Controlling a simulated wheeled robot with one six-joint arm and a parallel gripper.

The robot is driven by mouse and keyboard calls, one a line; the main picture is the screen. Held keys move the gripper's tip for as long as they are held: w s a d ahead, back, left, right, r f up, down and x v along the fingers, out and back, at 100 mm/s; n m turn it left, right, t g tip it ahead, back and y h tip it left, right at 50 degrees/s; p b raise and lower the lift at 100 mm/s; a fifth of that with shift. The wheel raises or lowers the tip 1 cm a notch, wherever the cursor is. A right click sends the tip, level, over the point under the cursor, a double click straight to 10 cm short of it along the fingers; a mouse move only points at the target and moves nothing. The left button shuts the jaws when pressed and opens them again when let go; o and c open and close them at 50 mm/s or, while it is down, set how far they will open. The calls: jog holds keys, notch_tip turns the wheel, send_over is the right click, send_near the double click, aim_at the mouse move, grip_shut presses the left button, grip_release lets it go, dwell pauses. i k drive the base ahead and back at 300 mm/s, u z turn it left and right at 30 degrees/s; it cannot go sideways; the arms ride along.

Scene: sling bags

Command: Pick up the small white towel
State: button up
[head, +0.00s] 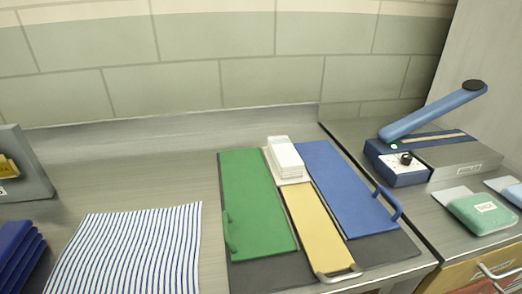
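A small white folded item (285,157), which looks like the towel, lies at the back of the counter between a green board and a blue board. It looks layered, like a folded cloth or small stack, and sits on a pale piece behind a yellow board. Nothing touches it from above. My gripper is not in view.
The green (257,205), yellow (318,228) and blue (345,190) boards have handles and lie on a dark mat (372,250). A striped cloth (127,250) lies left. A blue-levered device (425,155) and green packet (482,212) stand right. Bare counter (120,165) lies back left.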

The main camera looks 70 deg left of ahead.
aim_at(289, 164)
jog(key=u, duration=0.35)
jog(key=i, duration=0.85)
jog(key=u, duration=2.9)
jog(key=i, duration=0.5)
jog(key=z, duration=0.05)
